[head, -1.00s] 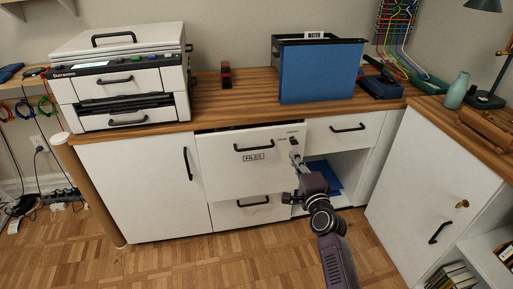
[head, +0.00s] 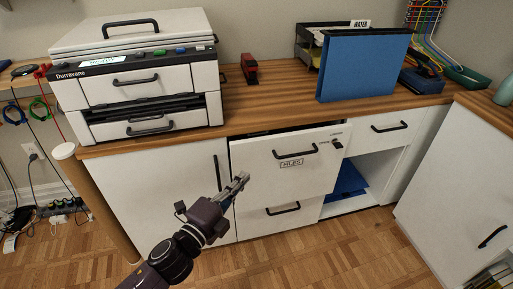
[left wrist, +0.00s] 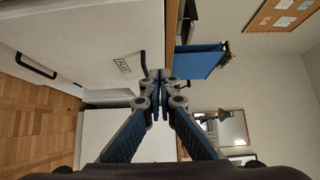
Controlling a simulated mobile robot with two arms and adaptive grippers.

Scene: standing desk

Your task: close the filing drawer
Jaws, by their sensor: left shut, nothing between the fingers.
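The filing drawer (head: 265,178), a white front with a black bar handle and a "FILES" label, stands out a little from the desk cabinet. A dark gap shows along its top edge. A small dark lock or knob (head: 337,143) is at its upper right. My left gripper (head: 243,177) is shut and empty, in front of the drawer's left edge in the head view; I cannot tell whether it touches. In the left wrist view the shut fingers (left wrist: 159,76) appear beside the "FILES" label on the drawer front (left wrist: 110,65). My right gripper is not in view.
Below is a lower drawer (head: 270,222); to the right are a small drawer (head: 388,130) and an open cubby with a blue item (head: 347,180). On the desktop are a printer (head: 135,85), a red stapler (head: 249,70) and a blue folder (head: 365,68). The floor in front is clear.

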